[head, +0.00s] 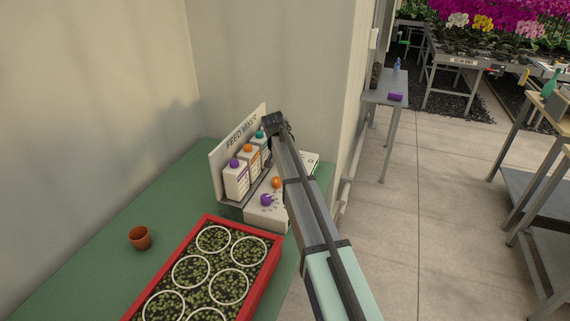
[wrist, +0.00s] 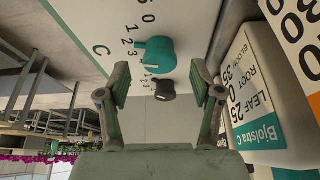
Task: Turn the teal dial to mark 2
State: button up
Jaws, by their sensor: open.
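The teal dial (wrist: 158,55) shows in the wrist view on the mixer's white panel (wrist: 185,18), with printed numbers around it and a letter C beside it. Its small pointer juts left, close to the printed 2 and 3; I cannot tell the exact mark. My gripper (wrist: 161,88) is open, one finger on each side of the space just below the dial, with no contact visible. In the head view, the arm hides the teal dial on the feed mixer (head: 266,213), and the gripper's fingers are not clear.
A bottle labelled Bjolstra C (wrist: 250,90) stands close to the right finger. A small dark knob (wrist: 165,89) lies between the fingers. Purple (head: 267,200) and orange (head: 277,182) dials sit nearer.

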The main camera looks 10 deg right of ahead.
jog(key=v, duration=1)
jog(key=shift+s+a, duration=0.1)
jog(key=s+d+f+m+g+y, duration=0.1)
jog(key=s+d+f, duration=0.4)
jog(key=d+f, duration=0.55)
jog(key=s+d+f+m+g+y, duration=0.1)
jog(key=s+d+f, duration=0.5)
jog(key=d+f, duration=0.45)
jog(key=s+a+f+n+g, duration=0.1)
jog(key=s+a+f, duration=0.3)
jog(key=s+f, duration=0.4)
jog(key=s+a+f+n+g+y, duration=0.1)
jog(key=s+a+f+n, duration=0.15)
jog(key=s+f, duration=0.55)
jog(key=s+a+f+n+g, duration=0.1)
jog(key=s+a+f+g, duration=0.1)
jog(key=s+a+f, duration=0.35)
jog(key=s+a+f+n+g, duration=0.1)
jog(key=s+f, duration=0.2)
jog(key=s, duration=0.8)
jog(key=s+a+f+n+g, duration=0.1)
jog(key=s+a+f+g, duration=0.1)
jog(key=s, duration=0.9)
jog(key=s+a+f+n+g, duration=0.1)
jog(key=s+f, duration=0.3)
jog(key=s, duration=0.8)
jog(key=shift+a+f+n+h, duration=0.3)
jog(key=shift+a+f+n, duration=0.1)
jog(key=shift+a+n, duration=0.2)
